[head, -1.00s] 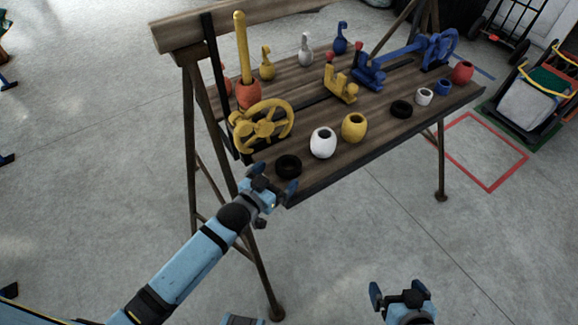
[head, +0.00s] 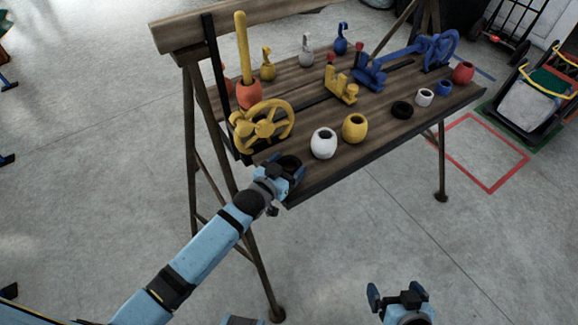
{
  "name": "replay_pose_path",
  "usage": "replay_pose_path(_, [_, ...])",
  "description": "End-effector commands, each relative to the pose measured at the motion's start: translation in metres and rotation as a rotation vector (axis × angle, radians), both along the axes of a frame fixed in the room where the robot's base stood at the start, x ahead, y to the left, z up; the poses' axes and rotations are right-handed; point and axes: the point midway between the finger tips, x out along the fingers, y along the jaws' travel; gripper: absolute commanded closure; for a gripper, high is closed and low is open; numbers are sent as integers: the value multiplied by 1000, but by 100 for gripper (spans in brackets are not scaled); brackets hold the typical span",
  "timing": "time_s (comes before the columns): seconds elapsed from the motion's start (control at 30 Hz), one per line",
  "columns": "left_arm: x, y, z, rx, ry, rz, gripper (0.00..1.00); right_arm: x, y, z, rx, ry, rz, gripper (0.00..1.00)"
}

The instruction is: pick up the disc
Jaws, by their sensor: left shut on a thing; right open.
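A black disc (head: 289,160), round with a hollow middle, is at the near left corner of the wooden bench. My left gripper (head: 283,174) is shut on this disc, its fingers covering part of it. I cannot tell whether the disc still touches the bench top. A second, similar black disc (head: 402,110) lies on the bench further right. My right gripper (head: 398,297) is open and empty over the floor at the bottom of the view.
On the bench (head: 310,182), a white pot (head: 323,143) and a yellow pot (head: 355,128) stand right of the held disc. A yellow handwheel (head: 263,126) stands behind it on the left. The floor in front is clear.

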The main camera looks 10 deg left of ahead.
Motion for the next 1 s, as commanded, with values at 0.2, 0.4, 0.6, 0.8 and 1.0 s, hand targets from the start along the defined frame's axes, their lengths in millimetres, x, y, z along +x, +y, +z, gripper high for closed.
replay_pose_path(0.2, [0,0,3,0,-1,0,49,2,-3,1,-8,-4,3,0])
replay_pose_path(0.4, [0,0,21,0,-3,0,49,1,-5,4,-14,-7,6,0])
replay_pose_path(0.6, [0,0,62,-1,-4,0,49,0,-5,7,-15,-11,7,0])
replay_pose_path(0.8, [0,0,115,-1,-6,0,49,-5,-4,9,-16,-5,7,0])
replay_pose_path(1.0, [0,0,161,-1,-4,0,49,-5,-3,12,-18,-7,9,0])
